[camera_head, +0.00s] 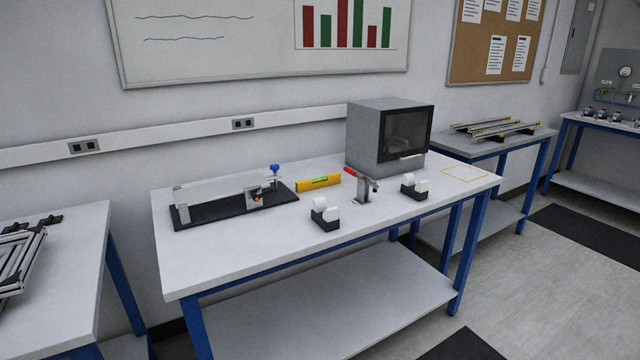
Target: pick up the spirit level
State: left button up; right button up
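The spirit level (318,183) is a short yellow bar with a green vial near its middle. It rests on the white top of the middle workbench (240,250), toward the back. It lies between a black-based fixture on its left and a red-handled clamp on its right. Neither of my grippers is in the head view, so nothing is seen touching the level.
Near the level are the black-based fixture (205,212), a red-handled toggle clamp (361,187), two tape dispensers (324,222) (414,190) and a grey box with a dark window (366,140). The bench's front left is clear. Other benches stand at both sides.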

aim_at(305, 185)
jog(key=i+l, duration=0.2)
jog(key=l, duration=0.15)
jog(key=i+l+u, duration=0.1)
jog(key=l, duration=0.25)
jog(key=i+l+u, duration=0.1)
jog(key=i+l, duration=0.15)
jog(key=l, duration=0.15)
jog(key=i+l, duration=0.15)
jog(key=l, duration=0.2)
jog(key=i+l+u, duration=0.1)
jog(key=l, duration=0.3)
jog(key=i+l, duration=0.2)
jog(key=l, duration=0.2)
jog(key=i+u, duration=0.05)
